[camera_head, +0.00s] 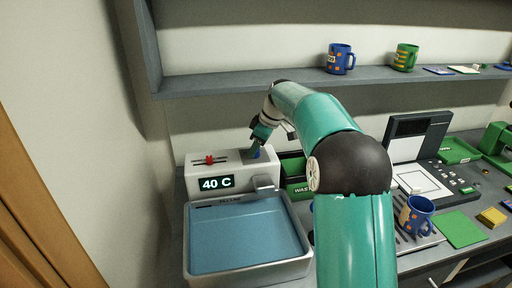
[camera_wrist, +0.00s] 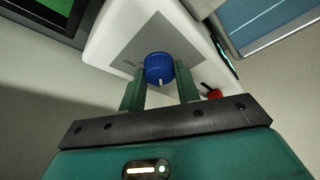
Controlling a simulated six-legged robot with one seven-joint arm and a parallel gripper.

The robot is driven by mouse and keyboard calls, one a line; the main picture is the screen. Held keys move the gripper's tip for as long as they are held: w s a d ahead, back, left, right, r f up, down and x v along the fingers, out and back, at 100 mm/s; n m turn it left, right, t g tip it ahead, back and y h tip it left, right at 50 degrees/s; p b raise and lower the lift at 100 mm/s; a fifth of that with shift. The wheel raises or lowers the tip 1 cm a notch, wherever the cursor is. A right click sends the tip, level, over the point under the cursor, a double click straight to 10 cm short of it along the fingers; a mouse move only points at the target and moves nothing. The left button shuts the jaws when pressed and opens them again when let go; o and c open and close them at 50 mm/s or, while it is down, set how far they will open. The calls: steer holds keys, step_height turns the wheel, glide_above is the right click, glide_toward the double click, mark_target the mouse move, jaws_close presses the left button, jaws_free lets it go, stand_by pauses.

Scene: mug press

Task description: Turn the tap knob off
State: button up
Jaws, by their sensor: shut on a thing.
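The blue tap knob (camera_wrist: 159,68) sits on a grey panel on top of the white tap unit in the wrist view, with a pale mark on its near side. My gripper (camera_wrist: 160,80) has a green finger on each side of the knob and is shut on it. In the head view my gripper (camera_head: 257,140) comes down on the right end of the tap unit (camera_head: 215,172), and the knob is mostly hidden behind the fingers. The unit's display (camera_head: 217,183) reads 40 C. A red slider (camera_head: 209,160) is on its top left; it also shows in the wrist view (camera_wrist: 214,94).
A basin of blue water (camera_head: 245,240) stands in front of the tap unit. A green bin (camera_head: 297,189) is to its right, partly behind my arm. A blue mug (camera_head: 416,214) stands on a rack at right. A shelf (camera_head: 215,86) with mugs runs above.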

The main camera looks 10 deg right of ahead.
steer(key=o, duration=1)
steer(key=shift+f, duration=0.1)
steer(key=v, duration=1.4)
steer(key=shift+w, duration=0.15)
